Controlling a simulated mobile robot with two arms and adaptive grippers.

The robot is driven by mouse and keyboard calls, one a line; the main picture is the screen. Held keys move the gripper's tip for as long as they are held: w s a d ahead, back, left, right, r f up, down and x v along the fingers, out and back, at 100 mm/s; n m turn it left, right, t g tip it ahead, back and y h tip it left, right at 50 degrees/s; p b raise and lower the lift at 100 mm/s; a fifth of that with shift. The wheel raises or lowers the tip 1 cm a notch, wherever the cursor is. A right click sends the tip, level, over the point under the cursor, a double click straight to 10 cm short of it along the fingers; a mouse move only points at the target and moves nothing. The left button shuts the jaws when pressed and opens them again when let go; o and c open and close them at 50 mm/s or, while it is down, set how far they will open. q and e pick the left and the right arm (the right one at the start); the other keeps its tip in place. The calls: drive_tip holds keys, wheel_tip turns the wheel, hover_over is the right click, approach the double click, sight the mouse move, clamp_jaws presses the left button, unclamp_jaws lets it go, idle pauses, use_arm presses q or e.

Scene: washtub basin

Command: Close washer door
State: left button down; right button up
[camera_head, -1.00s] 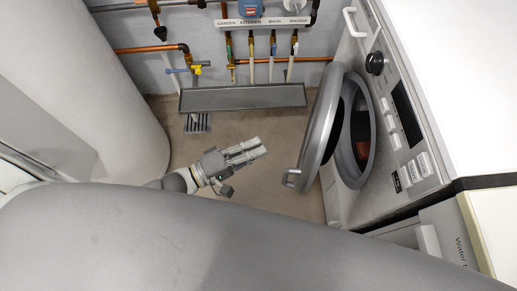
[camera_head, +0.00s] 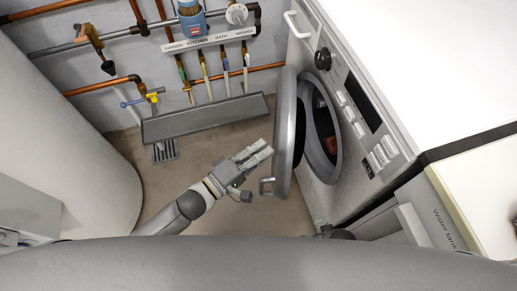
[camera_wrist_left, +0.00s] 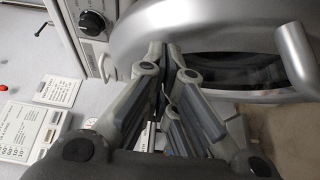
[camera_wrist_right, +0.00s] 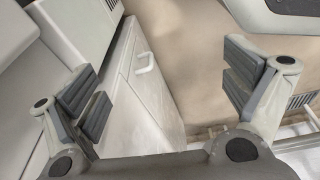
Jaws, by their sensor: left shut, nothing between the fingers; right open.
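The washer (camera_head: 345,170) stands at the right in the head view, and its round grey door (camera_head: 285,135) is swung open toward the left. The door handle (camera_head: 266,187) sticks out at the door's free edge. Inside the drum opening a reddish item (camera_head: 331,146) shows. My left gripper (camera_head: 262,152) is shut and empty, just left of the door; I cannot tell if it touches. In the left wrist view its fingers (camera_wrist_left: 165,60) are in front of the door (camera_wrist_left: 220,25), with the handle (camera_wrist_left: 296,55) at right. My right gripper (camera_wrist_right: 165,90) is open and empty above the floor.
A grey trough (camera_head: 205,118), pipes and valves line the back wall. A floor drain (camera_head: 165,151) lies at the left. A large grey cylinder (camera_head: 60,130) stands at far left. A white cabinet with a handle (camera_wrist_right: 145,62) shows in the right wrist view.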

use_arm(q)
drive_tip(key=d+n+t+y, duration=0.1)
drive_tip(key=d, duration=1.4)
drive_tip(key=shift+s+r+t+y, duration=0.15)
drive_tip(key=shift+s+t+y, duration=0.15)
use_arm(e)
drive_tip(key=shift+w+a+r, duration=0.2)
drive_tip(key=shift+w+r, duration=0.2)
drive_tip(key=shift+r, duration=0.3)
use_arm(q)
drive_tip(key=shift+a, duration=0.1)
use_arm(e)
drive_tip(key=shift+s, duration=0.1)
